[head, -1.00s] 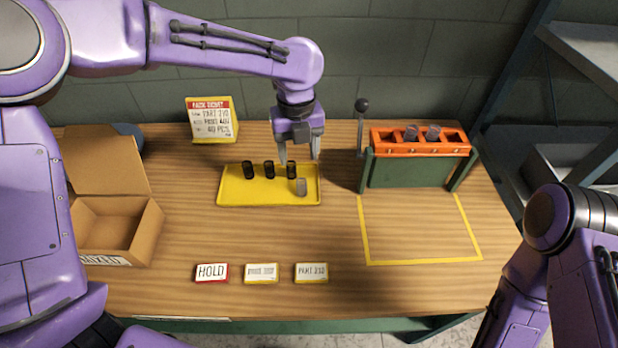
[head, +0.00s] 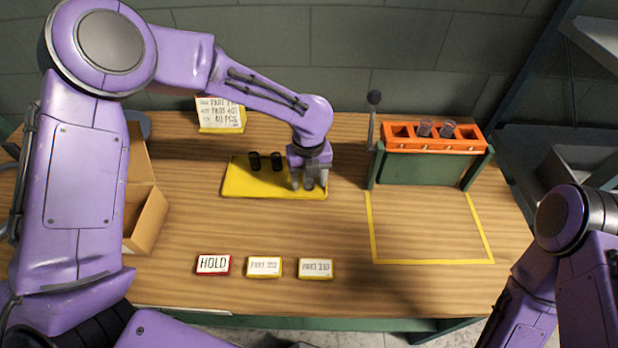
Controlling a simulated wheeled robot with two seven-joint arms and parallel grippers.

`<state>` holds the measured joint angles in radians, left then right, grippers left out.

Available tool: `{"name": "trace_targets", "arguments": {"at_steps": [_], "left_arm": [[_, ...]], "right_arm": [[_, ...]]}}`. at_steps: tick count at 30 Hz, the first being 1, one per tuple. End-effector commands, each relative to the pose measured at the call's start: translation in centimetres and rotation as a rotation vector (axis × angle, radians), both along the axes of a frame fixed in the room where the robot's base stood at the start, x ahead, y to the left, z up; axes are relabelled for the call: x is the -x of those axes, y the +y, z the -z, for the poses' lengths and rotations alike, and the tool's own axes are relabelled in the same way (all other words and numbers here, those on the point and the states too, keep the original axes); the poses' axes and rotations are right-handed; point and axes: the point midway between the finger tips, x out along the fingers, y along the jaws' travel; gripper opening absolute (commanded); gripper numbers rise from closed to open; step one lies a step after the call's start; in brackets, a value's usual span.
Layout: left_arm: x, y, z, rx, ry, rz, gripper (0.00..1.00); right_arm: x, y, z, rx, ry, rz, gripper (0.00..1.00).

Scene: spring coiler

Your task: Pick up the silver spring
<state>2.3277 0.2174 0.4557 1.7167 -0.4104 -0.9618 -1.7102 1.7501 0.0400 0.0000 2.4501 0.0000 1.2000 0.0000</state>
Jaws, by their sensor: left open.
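The silver spring (head: 308,185) stands at the right end of the yellow tray (head: 242,183), partly hidden by my left gripper. My left gripper (head: 309,186) points down over it, open, with its fingers on either side of the spring. I cannot tell whether they touch it. Two black springs, one at the left (head: 254,161) and one beside it (head: 277,160), stand on the tray to the left of the gripper. Another black spring is hidden behind the gripper. My right arm shows at the right edge, but its gripper is out of view.
An orange rack (head: 432,146) on a green stand holds two springs at the back right, with a lever (head: 373,120) beside it. A yellow outlined square (head: 430,262) is empty. A cardboard box (head: 148,220), partly behind my arm, stands at left. A HOLD card (head: 213,264) and two label cards lie in front.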

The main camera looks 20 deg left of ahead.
Motion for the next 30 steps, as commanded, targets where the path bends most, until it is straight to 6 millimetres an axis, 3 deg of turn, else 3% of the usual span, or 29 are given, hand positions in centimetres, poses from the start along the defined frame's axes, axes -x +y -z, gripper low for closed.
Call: {"name": "trace_targets", "arguments": {"at_steps": [5, 10, 22, 26, 30], "left_arm": [[0.0, 0.0, 0.0, 0.000, -0.001, 0.000, 0.55], [0.0, 0.0, 0.0, 0.000, 0.000, 0.000, 0.00], [-0.1, 0.0, -0.8, 0.000, -0.001, 0.000, 0.00], [-0.1, -0.1, -2.8, 0.002, -0.003, 0.000, 0.00], [2.4, -0.9, -6.3, 0.002, -0.007, 0.002, 0.00]], "right_arm": [[0.0, 0.0, 0.0, 0.000, 0.000, 0.000, 0.43], [0.0, 0.0, 0.0, 0.000, 0.000, 0.000, 0.43], [0.0, 0.0, 0.1, 0.000, 0.000, 0.000, 0.43], [0.0, 0.0, 0.3, 0.000, 0.000, 0.000, 0.43], [0.0, 0.0, 0.9, 0.000, 0.000, 0.000, 0.43]]}}
